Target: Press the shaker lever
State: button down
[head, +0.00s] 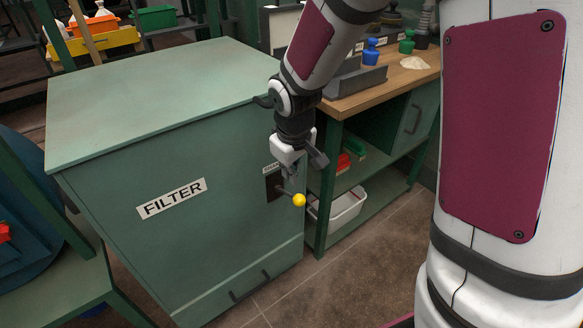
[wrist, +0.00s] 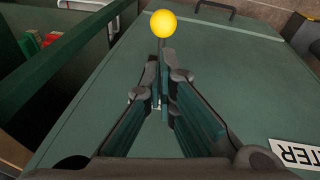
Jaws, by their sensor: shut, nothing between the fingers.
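The shaker lever has a yellow ball knob (head: 299,200) on a short dark rod. It sticks out from a dark slot plate (head: 273,186) on the front of the green filter cabinet (head: 225,215). A small label above the slot is partly hidden by my gripper. My gripper (head: 292,175) is shut and empty, pointing down just above the lever. In the wrist view, the closed fingertips (wrist: 160,68) lie just below the yellow knob (wrist: 163,23) in the picture, over the rod. I cannot tell whether they touch it.
A wooden-topped workbench (head: 400,85) with blue and green items stands right of the cabinet. A white bin (head: 345,208) sits on its lower shelf. A drawer handle (head: 250,286) is low on the cabinet. Green framing (head: 60,235) stands at the left. The floor in front is clear.

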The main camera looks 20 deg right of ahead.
jog(key=b, duration=0.1)
send_over(289, 195)
jog(key=s, duration=0.1)
jog(key=shift+s+d+f, duration=0.1)
jog(key=shift+f, duration=1)
jog(key=shift+s+d+f, duration=0.1)
jog(key=shift+f, duration=0.95)
jog(key=shift+s+f, duration=0.1)
